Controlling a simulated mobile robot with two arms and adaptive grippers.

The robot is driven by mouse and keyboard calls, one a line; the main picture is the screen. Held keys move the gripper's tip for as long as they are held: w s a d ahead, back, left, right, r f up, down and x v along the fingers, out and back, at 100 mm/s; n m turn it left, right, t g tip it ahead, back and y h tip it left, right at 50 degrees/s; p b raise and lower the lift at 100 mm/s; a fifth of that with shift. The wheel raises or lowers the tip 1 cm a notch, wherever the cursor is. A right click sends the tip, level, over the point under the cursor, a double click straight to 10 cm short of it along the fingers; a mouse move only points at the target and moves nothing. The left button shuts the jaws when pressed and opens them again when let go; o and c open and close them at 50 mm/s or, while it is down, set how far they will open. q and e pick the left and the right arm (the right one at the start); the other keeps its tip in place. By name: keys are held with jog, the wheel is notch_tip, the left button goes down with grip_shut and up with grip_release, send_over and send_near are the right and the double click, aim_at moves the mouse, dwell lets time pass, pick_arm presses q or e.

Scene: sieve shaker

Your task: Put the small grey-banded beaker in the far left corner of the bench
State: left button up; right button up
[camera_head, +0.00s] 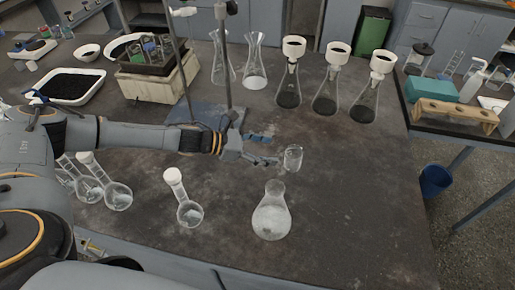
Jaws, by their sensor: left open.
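A small clear glass beaker (293,158) stands upright near the middle of the dark bench (350,190). A grey band on it is too small to make out for sure. My left gripper (272,160) reaches in from the left, low over the bench. Its open fingers point right, towards the beaker, with the tips close to its left side; I cannot tell whether they touch it. My right gripper is not in view.
A flask (271,215) stands in front of the beaker, with a stoppered flask (190,212) to its left. Several funnel-topped flasks line the back right. A white tray of black grains (102,74) and a boxy device (190,68) occupy the far left. Bench right is clear.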

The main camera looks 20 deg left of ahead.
pick_arm(q)
jog(key=shift+v, duration=1.55)
jog(key=shift+r, duration=0.15)
